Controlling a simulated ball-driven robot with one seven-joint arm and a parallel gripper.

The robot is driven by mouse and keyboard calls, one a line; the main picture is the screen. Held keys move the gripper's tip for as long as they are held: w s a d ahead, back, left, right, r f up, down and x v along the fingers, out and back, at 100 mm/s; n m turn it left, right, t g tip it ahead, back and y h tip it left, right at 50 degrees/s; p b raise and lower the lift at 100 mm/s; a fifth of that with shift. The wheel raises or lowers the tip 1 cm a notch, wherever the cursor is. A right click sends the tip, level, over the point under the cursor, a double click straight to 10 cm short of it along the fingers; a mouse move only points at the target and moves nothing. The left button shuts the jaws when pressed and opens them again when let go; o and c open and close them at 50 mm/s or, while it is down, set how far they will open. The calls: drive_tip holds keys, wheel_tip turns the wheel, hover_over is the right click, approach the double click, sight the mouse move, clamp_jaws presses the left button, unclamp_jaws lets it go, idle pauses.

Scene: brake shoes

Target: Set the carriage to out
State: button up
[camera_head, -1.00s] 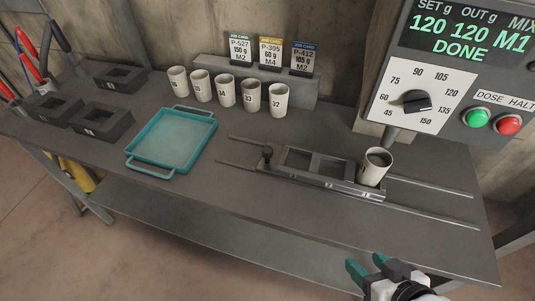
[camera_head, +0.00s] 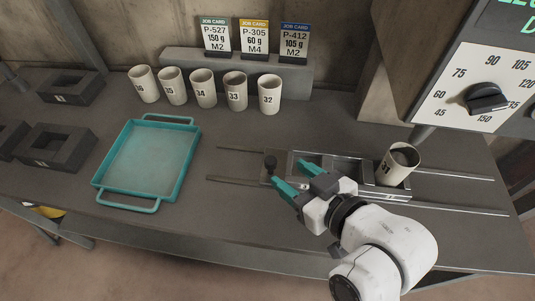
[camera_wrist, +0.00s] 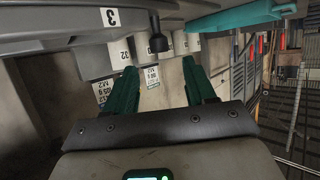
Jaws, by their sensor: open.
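The carriage (camera_head: 396,196) sits on two rails on the bench, with its right end near the dispenser. A dark round knob (camera_head: 270,162) stands up at its left end and also shows in the wrist view (camera_wrist: 158,42). A cream cup marked 31 (camera_head: 391,168) stands in the carriage's right-hand pocket with dark contents. My gripper (camera_head: 288,172) is open and empty, with teal fingers just right of the knob in the head view. In the wrist view the knob shows beyond the fingertips, between them. My arm hides part of the carriage's front and middle.
A teal tray (camera_head: 106,170) lies left of the rails. Several numbered cups (camera_head: 235,92) stand behind, before a ledge with job cards (camera_head: 255,38). The dial panel (camera_head: 462,75) overhangs at right. Rails (camera_head: 232,181) show bare left of the carriage.

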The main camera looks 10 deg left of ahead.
sight(272, 162)
drive_tip(key=x, duration=0.8)
drive_tip(key=shift+a+f, duration=0.1)
drive_tip(key=shift+c, duration=0.5)
clamp_jaws()
